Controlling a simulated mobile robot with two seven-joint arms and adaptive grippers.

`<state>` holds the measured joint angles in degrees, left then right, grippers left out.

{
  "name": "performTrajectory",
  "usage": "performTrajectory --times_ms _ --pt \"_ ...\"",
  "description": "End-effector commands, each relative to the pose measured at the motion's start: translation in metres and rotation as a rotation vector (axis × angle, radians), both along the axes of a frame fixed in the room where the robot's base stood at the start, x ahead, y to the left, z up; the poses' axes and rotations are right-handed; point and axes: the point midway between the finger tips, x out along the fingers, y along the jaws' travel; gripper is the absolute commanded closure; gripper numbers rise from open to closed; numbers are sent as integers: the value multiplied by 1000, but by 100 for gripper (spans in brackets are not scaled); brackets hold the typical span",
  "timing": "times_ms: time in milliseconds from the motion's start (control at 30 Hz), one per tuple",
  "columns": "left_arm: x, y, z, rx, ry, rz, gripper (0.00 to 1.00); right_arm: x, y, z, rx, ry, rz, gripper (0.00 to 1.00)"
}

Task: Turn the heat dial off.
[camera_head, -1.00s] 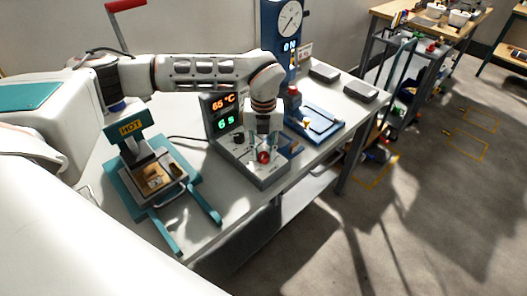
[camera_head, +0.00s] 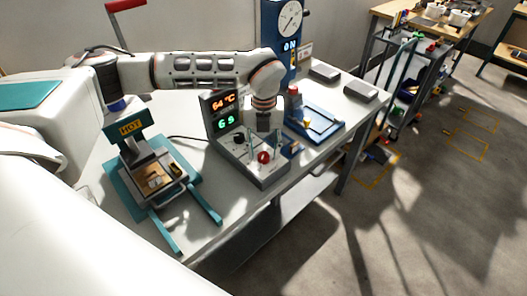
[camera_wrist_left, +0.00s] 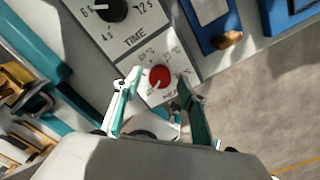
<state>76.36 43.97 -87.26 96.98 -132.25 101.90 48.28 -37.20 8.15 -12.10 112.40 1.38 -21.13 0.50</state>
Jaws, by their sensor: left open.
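The heat dial (camera_head: 264,157) is a red round knob on the sloped front panel of the grey control box (camera_head: 262,177). In the left wrist view the dial (camera_wrist_left: 160,76) sits on a white plate marked with small temperature figures, and a pale mark on it points to the lower left. My left gripper (camera_head: 264,142) is open above the panel. In the left wrist view its two fingers stand on either side of the dial, with gaps on both sides, so it is not gripped. The box's display (camera_head: 223,111) reads 64 °C in orange above green figures.
A black time dial (camera_wrist_left: 111,8) is beside the heat dial. A teal press (camera_head: 131,183) with a HOT sign stands left of the box. A blue fixture (camera_head: 318,125) stands close on the right. The table's front edge is just below.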

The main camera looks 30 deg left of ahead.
Motion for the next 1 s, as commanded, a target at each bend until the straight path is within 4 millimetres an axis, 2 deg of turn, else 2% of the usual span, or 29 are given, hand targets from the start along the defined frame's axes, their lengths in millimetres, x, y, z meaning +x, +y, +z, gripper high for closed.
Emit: performTrajectory --times_ms 400,533,700,1000 --pt "1 0 80 0 -4 1 59 0 1 1 4 -1 -1 60" --pt "1 0 99 -1 -3 0 59 0 1 1 4 -1 -1 60" --pt "0 0 111 0 -1 1 59 0 2 1 4 -1 -1 60" --pt "0 0 113 0 0 0 59 0 2 1 5 -2 -1 60"
